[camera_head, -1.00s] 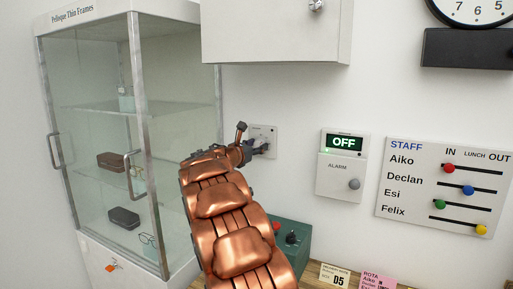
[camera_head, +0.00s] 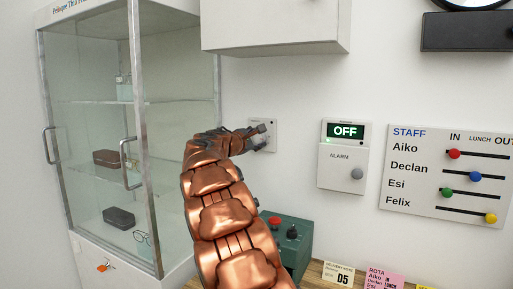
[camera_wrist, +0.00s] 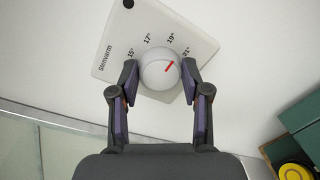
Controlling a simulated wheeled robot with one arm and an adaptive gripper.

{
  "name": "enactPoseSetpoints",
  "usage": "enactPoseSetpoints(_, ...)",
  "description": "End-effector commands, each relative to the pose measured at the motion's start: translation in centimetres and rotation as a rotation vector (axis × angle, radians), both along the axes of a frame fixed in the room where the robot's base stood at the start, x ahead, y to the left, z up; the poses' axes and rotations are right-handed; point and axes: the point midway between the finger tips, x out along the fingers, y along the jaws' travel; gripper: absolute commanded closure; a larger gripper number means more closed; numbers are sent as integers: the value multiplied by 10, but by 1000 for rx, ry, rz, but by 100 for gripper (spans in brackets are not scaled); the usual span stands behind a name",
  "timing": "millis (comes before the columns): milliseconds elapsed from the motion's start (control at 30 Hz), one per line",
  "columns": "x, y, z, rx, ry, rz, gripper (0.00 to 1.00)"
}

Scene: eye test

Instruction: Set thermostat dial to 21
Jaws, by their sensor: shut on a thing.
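The thermostat is a white wall plate (camera_wrist: 110,42) marked 15°, 17°, 19° and 21°, tilted in the wrist view. Its round white dial (camera_wrist: 157,76) has a red pointer mark aimed at about the 21° label. My gripper (camera_wrist: 160,72) has one dark finger on each side of the dial and is shut on it. In the head view my gripper (camera_head: 258,137) is at the thermostat plate (camera_head: 270,126) on the wall, and it hides most of the dial there.
A glass cabinet (camera_head: 137,110) stands left of my arm. A white wall cupboard (camera_head: 275,25) hangs above. An alarm unit (camera_head: 341,178) reading OFF and a staff board (camera_head: 420,205) are to the right. A green box (camera_head: 297,253) with knobs sits below on the wooden surface.

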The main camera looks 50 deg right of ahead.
Motion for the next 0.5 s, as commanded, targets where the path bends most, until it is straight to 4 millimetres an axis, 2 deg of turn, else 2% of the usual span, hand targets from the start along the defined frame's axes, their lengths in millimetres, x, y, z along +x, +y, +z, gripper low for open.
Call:
enactPoseSetpoints(33, 0, 0, -5, 11, -47, 2, 88)
enactPoseSetpoints(500, -1, 0, -4, 113, -398, 2, 88)
